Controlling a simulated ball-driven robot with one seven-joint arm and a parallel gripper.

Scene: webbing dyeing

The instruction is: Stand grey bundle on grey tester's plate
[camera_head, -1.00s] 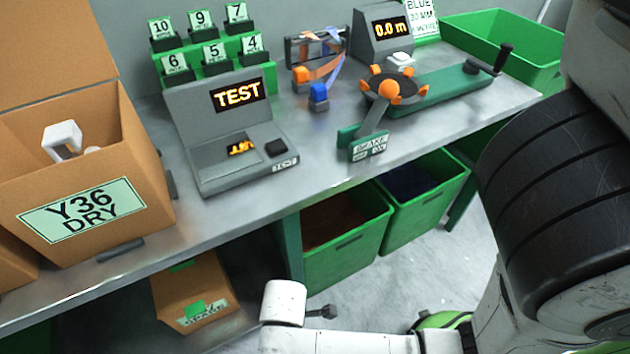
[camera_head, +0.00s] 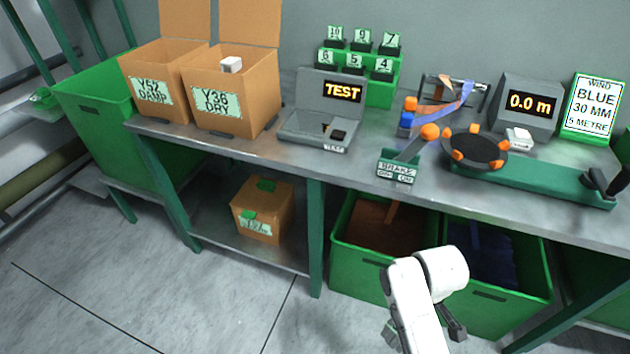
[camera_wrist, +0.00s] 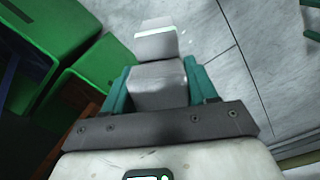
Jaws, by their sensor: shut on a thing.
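My gripper (camera_wrist: 158,72) is shut on the grey bundle (camera_wrist: 157,45). In the wrist view its teal fingers press the bundle's sides, and the bundle's far end sticks out past them with a pale band across it. In the head view my arm is low, in front of the bench; its white links hide most of the gripper and the bundle. The grey tester (camera_head: 292,126) stands on the bench, left of centre, with a lit TEST screen (camera_head: 343,91). Its low plate (camera_head: 308,128) looks bare, with a dark square pad (camera_head: 338,135) to its right.
Green bins (camera_head: 360,258) sit under the bench.

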